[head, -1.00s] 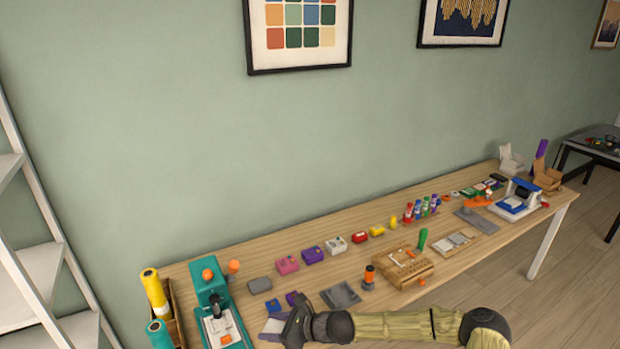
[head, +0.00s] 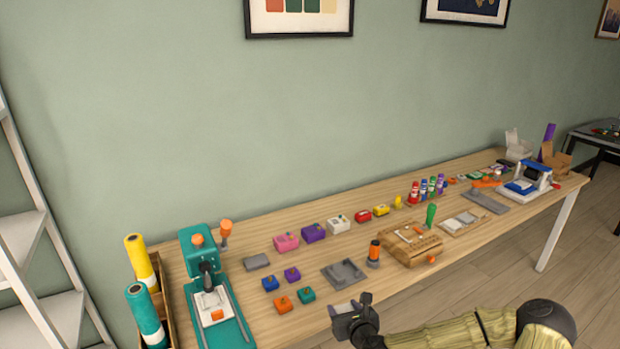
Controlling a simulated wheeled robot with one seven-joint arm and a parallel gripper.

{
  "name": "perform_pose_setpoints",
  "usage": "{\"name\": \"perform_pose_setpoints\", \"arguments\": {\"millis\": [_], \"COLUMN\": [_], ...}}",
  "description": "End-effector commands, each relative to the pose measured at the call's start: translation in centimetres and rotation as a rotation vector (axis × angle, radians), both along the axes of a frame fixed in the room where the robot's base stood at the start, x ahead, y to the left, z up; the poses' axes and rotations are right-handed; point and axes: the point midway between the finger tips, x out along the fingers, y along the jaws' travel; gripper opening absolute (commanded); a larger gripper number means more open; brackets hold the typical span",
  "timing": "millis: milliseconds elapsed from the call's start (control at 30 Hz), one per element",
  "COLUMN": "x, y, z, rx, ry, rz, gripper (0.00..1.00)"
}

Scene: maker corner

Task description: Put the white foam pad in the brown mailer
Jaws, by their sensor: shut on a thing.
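My gripper (head: 345,312) is at the lower middle, over the front edge of the long wooden table. It is shut on a small pale flat thing, which I take to be the white foam pad. The jaws hide most of it, so its shape is unclear. The brown mailer (head: 556,160) is an open brown cardboard box at the far right end of the table, well away from my gripper. Its inside is not clear from here.
A white open box (head: 516,146) and a purple upright thing (head: 547,141) stand beside the brown mailer. A teal press (head: 205,265), grey tray (head: 344,273), wooden box (head: 411,243), coloured bottles (head: 427,187) and small blocks crowd the table. Free floor lies in front.

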Motion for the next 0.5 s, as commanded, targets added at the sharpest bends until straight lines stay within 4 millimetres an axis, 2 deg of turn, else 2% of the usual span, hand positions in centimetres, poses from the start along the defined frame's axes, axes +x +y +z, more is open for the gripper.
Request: {"name": "perform_pose_setpoints", "arguments": {"millis": [200, 500], "x": [-0.2, -0.7], "y": [-2.8, -5.7], "z": [0.0, 0.5], "rx": [0.000, -0.001], "ry": [-0.001, 0.000], "rz": [-0.124, -0.251], "gripper": [0.31, 0.31]}}
